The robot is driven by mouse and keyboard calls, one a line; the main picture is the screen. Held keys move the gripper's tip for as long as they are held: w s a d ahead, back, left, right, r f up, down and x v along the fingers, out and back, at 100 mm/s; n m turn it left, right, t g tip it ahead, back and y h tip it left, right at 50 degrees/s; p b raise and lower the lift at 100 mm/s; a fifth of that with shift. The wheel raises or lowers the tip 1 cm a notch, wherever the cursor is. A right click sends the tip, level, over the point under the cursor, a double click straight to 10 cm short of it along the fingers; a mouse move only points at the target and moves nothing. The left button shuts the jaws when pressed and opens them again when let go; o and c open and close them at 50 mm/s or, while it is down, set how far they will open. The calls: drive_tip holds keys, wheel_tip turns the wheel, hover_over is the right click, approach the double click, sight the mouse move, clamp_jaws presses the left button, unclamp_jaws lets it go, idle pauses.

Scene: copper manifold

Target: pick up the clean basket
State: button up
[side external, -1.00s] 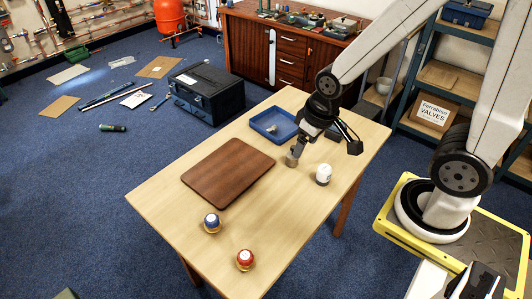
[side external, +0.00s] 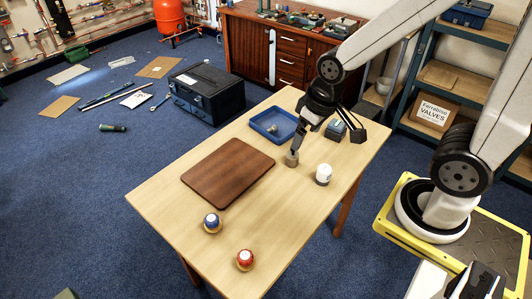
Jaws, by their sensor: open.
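A small grey-brown cylinder (side external: 292,159), possibly the basket, stands upright on the wooden table. My gripper (side external: 294,150) is open and points down right at its top. The picture is too small to tell whether the fingers touch it or straddle it. A smaller grey piece (side external: 272,129) lies in the blue tray (side external: 257,121) behind. I cannot tell which piece is the clean basket.
A white capped piece (side external: 323,172) stands close to the right of my gripper. A blue-grey box (side external: 336,130) sits behind it. A brown board (side external: 228,172), a blue-topped piece (side external: 212,222) and a red-topped piece (side external: 245,259) are on the table (side external: 165,205). The front right tabletop is clear.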

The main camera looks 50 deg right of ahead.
drive_tip(key=v, duration=0.2)
drive_tip(key=m+t+y, duration=0.5)
drive_tip(key=m+y, duration=0.6)
drive_tip(key=m, duration=1.4)
hover_over(296, 154)
drive_tip(key=s+d, duration=0.3)
drive_tip(key=d, duration=0.1)
drive_tip(key=f, duration=2.5)
drive_tip(key=shift+w+a+f, duration=0.15)
drive_tip(key=shift+a, duration=0.1)
drive_tip(key=shift+f, duration=0.45)
drive_tip(key=shift+x, duration=1.3)
